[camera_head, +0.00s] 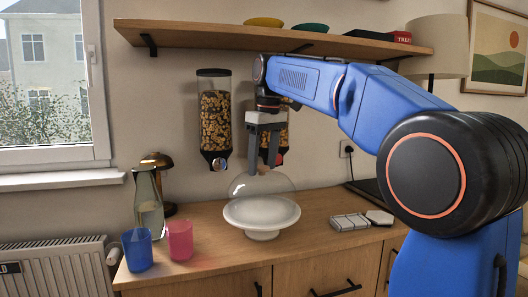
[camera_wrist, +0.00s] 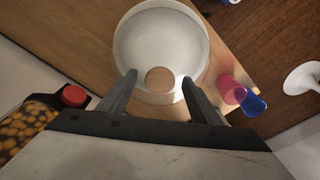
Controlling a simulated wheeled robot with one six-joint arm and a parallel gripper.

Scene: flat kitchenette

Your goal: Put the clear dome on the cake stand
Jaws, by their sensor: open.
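The clear dome (camera_head: 243,186) sits upright over the white cake stand (camera_head: 262,235) on the counter. Its lower edge appears to rest on the plate, roughly centred, though the clear rim is faint. The dome's round wooden knob (camera_wrist: 160,81) shows in the wrist view, with the white plate (camera_wrist: 120,45) around it. My gripper (camera_head: 263,171) points down from above with its fingers on both sides of the knob. In the wrist view the fingers (camera_wrist: 160,77) are spread, with gaps between them and the knob. It is open and holds nothing.
A blue cup (camera_head: 137,250), a pink cup (camera_head: 180,241) and a glass bottle (camera_head: 148,205) stand left of the stand. A cereal dispenser (camera_head: 214,118) hangs on the wall behind; another is partly hidden by my gripper. White coasters (camera_head: 349,222) lie right. A shelf (camera_head: 270,38) runs above.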

